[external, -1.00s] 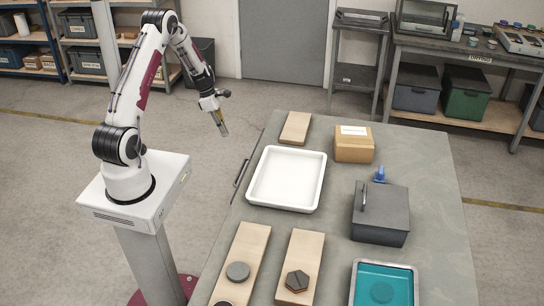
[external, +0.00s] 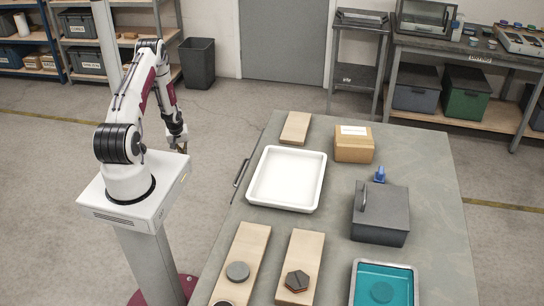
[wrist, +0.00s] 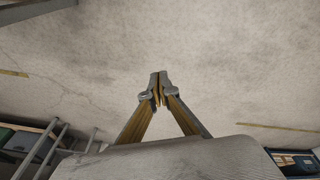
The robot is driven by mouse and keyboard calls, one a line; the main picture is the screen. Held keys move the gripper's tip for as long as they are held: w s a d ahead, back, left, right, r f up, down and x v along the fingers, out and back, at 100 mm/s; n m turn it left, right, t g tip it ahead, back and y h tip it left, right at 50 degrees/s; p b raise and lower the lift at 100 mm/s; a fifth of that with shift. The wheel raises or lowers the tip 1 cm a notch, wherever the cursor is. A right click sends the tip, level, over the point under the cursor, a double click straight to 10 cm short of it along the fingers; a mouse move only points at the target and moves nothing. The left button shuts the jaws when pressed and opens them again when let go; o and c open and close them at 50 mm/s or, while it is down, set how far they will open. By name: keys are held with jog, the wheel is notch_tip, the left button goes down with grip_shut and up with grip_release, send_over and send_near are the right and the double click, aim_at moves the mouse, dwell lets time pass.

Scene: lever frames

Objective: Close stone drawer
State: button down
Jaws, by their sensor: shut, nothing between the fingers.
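A dark bar handle (external: 240,173) stands just off the left edge of the grey stone-topped table (external: 330,235) in the external view, beside the white tray. The drawer body behind it does not show clearly, so I cannot tell how far it is open. My gripper (external: 179,148) hangs pointing down to the left of the table, beyond my base, well apart from the handle. In the wrist view its fingers (wrist: 158,85) meet at the tips and hold nothing. The wrist view shows mostly floor, without the handle.
A white tray (external: 287,205), wooden boards (external: 296,128), a cardboard box (external: 354,145), a dark lidded box (external: 380,226) and a teal tray (external: 360,300) are on the table. A dark bin (external: 197,64) stands on the floor behind. Floor between my arm and the table is clear.

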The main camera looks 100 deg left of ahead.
jog(key=w+f+m+t+y, duration=0.25)
jog(key=w+m+t, duration=0.75)
jog(key=m, duration=1)
jog(key=w+d+r+m+t+h, duration=0.2)
jog(key=w+d+r+m+t, duration=0.2)
jog(key=w+d+r+m, duration=0.2)
jog(key=w+d+r+m+t+h, duration=0.3)
jog(key=w+d+r+m, duration=0.3)
jog(key=r+m, duration=0.4)
jog(key=m+t, duration=0.1)
jog(key=m, duration=0.3)
jog(key=shift+w+d+r+m, duration=0.3)
jog(key=shift+d+r+m, duration=0.05)
jog(key=shift+r+m, duration=0.05)
jog(key=shift+w, duration=0.1)
jog(key=w, duration=1.4)
jog(key=shift+w, duration=2.2)
